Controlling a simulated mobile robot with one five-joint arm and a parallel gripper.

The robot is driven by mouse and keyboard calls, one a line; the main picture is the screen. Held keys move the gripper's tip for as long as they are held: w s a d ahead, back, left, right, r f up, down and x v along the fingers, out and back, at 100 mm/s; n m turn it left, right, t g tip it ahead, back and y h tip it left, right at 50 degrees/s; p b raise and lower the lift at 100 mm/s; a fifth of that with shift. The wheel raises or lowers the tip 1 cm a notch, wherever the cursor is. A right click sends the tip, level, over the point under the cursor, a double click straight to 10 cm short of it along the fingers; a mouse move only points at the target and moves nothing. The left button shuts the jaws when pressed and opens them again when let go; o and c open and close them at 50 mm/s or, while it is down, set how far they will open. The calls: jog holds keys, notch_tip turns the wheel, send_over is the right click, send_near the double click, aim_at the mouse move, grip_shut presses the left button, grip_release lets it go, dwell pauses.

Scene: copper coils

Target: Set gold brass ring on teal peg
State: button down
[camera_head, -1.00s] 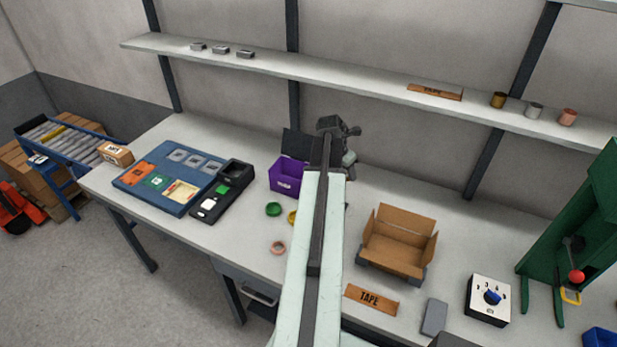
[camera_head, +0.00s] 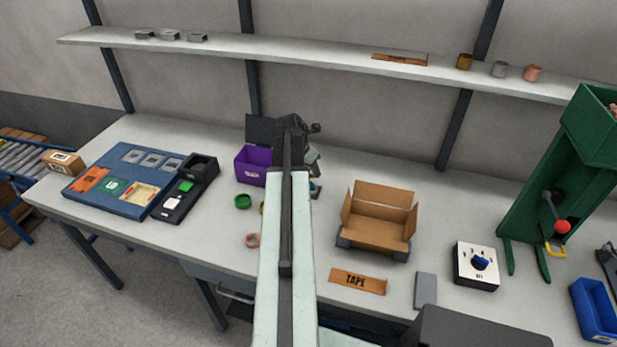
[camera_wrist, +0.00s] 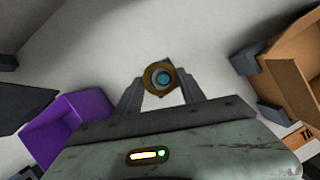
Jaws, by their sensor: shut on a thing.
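The gold brass ring (camera_wrist: 150,77) is between the two fingertips of my gripper (camera_wrist: 160,86) in the wrist view. My gripper is shut on it. The teal peg (camera_wrist: 164,79) shows through the hole of the ring, nearly centred and slightly to the right. I cannot tell whether the ring is above the peg or around it.
A purple bin (camera_head: 252,166) stands left of my gripper, and an open cardboard box (camera_head: 378,218) stands to the right. A green ring (camera_head: 243,202) and a pinkish ring (camera_head: 252,240) lie on the bench left of my arm.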

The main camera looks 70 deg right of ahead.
jog(key=shift+f+b, duration=2.75)
jog(key=shift+b, duration=0.05)
jog(key=shift+f+b, duration=0.6)
jog(key=shift+b, duration=0.05)
jog(key=c, duration=1)
grip_release()
jog(key=shift+a, duration=0.1)
jog(key=shift+o, duration=0.2)
jog(key=shift+r, duration=0.15)
jog(key=p+v, duration=1)
jog(key=v, duration=0.1)
